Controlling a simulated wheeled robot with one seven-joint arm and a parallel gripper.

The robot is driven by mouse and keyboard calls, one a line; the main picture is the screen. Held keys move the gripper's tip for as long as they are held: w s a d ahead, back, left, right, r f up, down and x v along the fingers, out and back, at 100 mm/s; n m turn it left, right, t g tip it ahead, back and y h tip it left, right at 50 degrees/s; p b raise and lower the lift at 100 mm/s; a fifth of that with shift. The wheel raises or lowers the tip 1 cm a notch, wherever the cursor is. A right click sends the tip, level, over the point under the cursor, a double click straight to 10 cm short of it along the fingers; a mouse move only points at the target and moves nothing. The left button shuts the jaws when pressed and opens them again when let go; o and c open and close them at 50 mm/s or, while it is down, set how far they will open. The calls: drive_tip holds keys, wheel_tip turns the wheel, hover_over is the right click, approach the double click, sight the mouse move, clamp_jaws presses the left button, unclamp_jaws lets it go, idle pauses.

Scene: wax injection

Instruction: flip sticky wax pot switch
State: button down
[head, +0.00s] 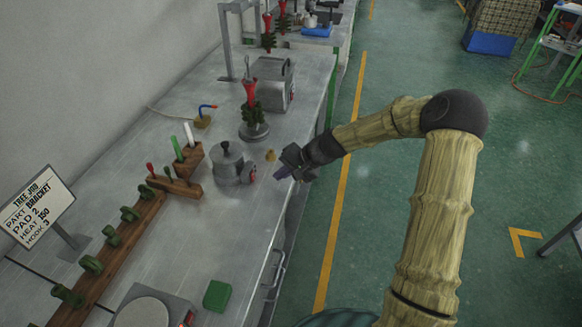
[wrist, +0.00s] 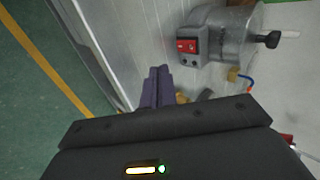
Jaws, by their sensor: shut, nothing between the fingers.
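The sticky wax pot (head: 228,163) is a grey metal pot with a dark knob on its lid, standing on the metal bench. Its red switch (head: 252,174) is on a small box at its right side. In the wrist view the pot (wrist: 232,40) lies at the upper right, with the red rocker switch (wrist: 187,46) facing the camera side. My gripper (head: 280,173) is shut and empty, a little to the right of the switch and apart from it. Its purple fingers (wrist: 157,87) show pressed together in the wrist view, below and left of the switch.
A small yellow-brown piece (head: 270,155) sits on the bench near my gripper. A wooden rack (head: 120,247), green block (head: 217,296) and sign (head: 38,207) are at left and front.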

sight(262, 183)
drive_tip(key=x, duration=0.3)
drive_tip(key=shift+a+f, duration=0.1)
drive_tip(key=shift+a, duration=0.05)
drive_tip(key=a, duration=0.1)
drive_tip(key=w+a+p, duration=0.1)
drive_tip(key=a, duration=0.1)
drive_tip(key=shift+a, duration=0.15)
drive_tip(key=shift+w+a+f, duration=0.1)
drive_tip(key=shift+w, duration=0.05)
drive_tip(key=shift+a+f, duration=0.15)
drive_tip(key=shift+a, duration=0.05)
drive_tip(key=shift+r, duration=0.2)
